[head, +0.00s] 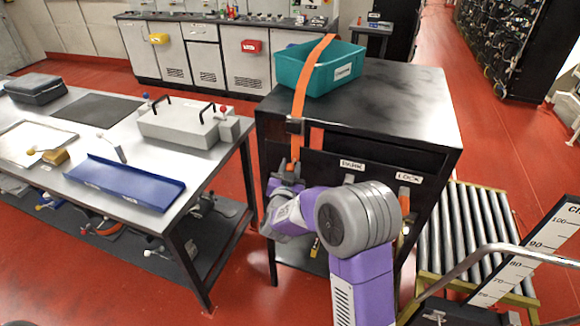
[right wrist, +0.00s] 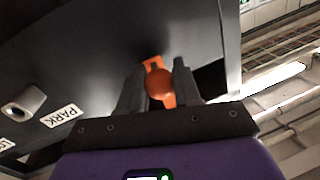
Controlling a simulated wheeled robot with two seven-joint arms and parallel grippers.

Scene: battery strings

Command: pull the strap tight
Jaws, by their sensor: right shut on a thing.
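An orange strap (head: 300,88) runs over the teal bin (head: 333,74) on the black cabinet's top and hangs down the cabinet's front. It passes a dark buckle (head: 295,125) at the top edge. My right gripper (head: 288,172) is in front of the cabinet, below the buckle, shut on the strap's hanging end. In the right wrist view the orange strap end (right wrist: 158,84), with a round orange piece, sits between the two dark fingers (right wrist: 160,88). My left gripper is not in view.
The black cabinet (head: 400,95) carries PARK (head: 352,165) and LOCK (head: 408,178) labels. A workbench (head: 205,165) with a blue tray (head: 122,183) and a grey box (head: 180,125) stands left. A roller conveyor (head: 478,235) is at right. Red floor is open between cabinet and back counters.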

